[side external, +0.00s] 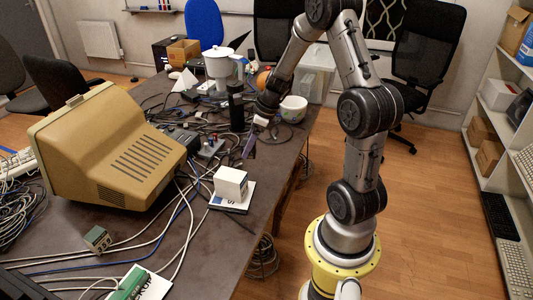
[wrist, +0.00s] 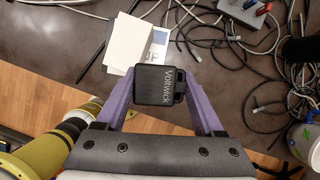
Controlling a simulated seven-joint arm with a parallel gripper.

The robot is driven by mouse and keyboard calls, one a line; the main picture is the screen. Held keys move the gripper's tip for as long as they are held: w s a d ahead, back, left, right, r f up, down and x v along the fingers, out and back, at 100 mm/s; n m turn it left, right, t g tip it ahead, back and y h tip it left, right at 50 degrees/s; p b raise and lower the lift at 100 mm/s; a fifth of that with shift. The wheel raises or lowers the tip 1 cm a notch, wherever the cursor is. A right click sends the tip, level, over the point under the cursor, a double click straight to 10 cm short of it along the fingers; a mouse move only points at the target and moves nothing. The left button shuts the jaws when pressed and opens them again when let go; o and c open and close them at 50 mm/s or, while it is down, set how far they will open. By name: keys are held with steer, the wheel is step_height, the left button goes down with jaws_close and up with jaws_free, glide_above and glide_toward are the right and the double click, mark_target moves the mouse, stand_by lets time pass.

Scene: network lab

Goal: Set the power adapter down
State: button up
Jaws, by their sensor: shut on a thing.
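The power adapter (wrist: 154,84) is a black block with pale lettering, seen in the wrist view. My gripper (wrist: 157,90) is shut on it, with one purple finger on each side. In the side external view my gripper (side external: 248,146) points down over the right part of the table, between the black cylinder and the white box. The adapter is hard to make out there against the dark table and cables. I cannot tell its exact height above the table.
A white box (side external: 230,183) stands on a printed card (side external: 243,203) near the table's right edge. A beige monitor (side external: 112,147) fills the left. Some bare tabletop (wrist: 62,50) shows left of the box.

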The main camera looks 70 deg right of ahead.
steer(key=s+d+m+h, duration=0.1)
steer(key=s+d+m, duration=0.2)
steer(key=s+d, duration=0.45)
steer(key=w+d+f, duration=0.2)
steer(key=d+f, duration=0.1)
steer(key=w+d+f, duration=0.3)
steer(key=d, duration=0.1)
steer(key=w+d+f, duration=0.3)
steer(key=d, duration=0.1)
steer(key=shift+w, duration=0.2)
steer(key=shift+w+d+f, duration=0.3)
steer(key=shift+f, duration=1.7)
steer(key=shift+f, duration=0.15)
steer(key=o, duration=1.5)
steer(key=shift+o, duration=0.2)
